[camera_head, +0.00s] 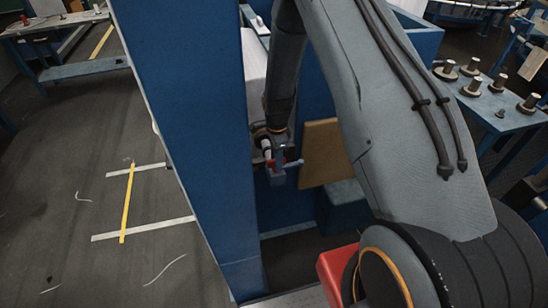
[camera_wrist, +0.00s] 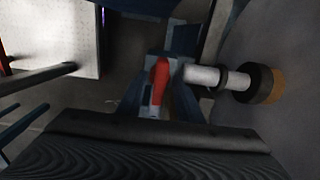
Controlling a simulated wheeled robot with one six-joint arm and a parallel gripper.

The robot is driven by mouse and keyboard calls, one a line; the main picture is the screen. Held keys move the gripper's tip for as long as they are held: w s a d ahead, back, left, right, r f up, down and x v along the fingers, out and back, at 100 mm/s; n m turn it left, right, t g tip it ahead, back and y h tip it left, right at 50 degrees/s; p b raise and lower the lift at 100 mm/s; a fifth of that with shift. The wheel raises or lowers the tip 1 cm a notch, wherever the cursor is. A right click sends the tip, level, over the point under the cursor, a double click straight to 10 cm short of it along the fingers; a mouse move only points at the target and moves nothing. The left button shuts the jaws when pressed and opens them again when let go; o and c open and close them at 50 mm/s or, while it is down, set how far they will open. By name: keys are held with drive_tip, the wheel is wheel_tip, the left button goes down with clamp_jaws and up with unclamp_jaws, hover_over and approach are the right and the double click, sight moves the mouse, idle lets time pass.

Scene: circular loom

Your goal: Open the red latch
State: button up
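The red latch (camera_wrist: 159,80) shows in the wrist view as a short red handle, upright in the picture. Beside it on the right is a white cylinder with a black and orange end (camera_wrist: 215,77). My gripper (camera_wrist: 158,102) has its dark blue fingers on either side of the red handle, with a gap visible between them. Whether a finger touches the handle I cannot tell. In the head view my gripper (camera_head: 276,163) is low between the blue post and a tan panel, with a bit of red latch (camera_head: 293,163) beside it. The latch's base is mostly hidden.
A tall blue post (camera_head: 195,120) stands close on the left of my gripper. A tan panel (camera_head: 324,152) is close on its right. A blue table with several metal pegs (camera_head: 500,100) stands at the right. Open floor (camera_head: 60,200) lies left of the post.

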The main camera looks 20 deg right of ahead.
drive_tip(key=shift+r+p, duration=1.8)
drive_tip(key=shift+r, duration=1.7)
